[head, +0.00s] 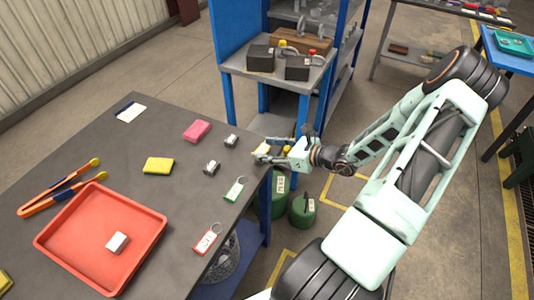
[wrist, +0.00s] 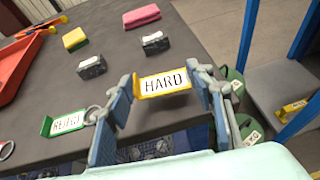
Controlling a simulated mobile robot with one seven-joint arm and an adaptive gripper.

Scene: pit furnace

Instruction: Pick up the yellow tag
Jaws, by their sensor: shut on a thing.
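The yellow tag (wrist: 164,83) carries a white label reading HARD. In the wrist view it sits between the two fingers of my gripper (wrist: 162,98), which is shut on it. In the head view my gripper (head: 274,152) is at the right edge of the dark table, and a small bit of the yellow tag (head: 262,149) shows at the fingertips. I cannot tell whether the tag is clear of the tabletop.
A green tag (head: 235,190) and a red tag (head: 206,239) lie near the table's right edge. Two small dark-and-white blocks (head: 212,167), a yellow sponge (head: 158,166) and a pink sponge (head: 197,131) lie leftward. A red tray (head: 150,232) and orange tongs (head: 60,190) are farther left.

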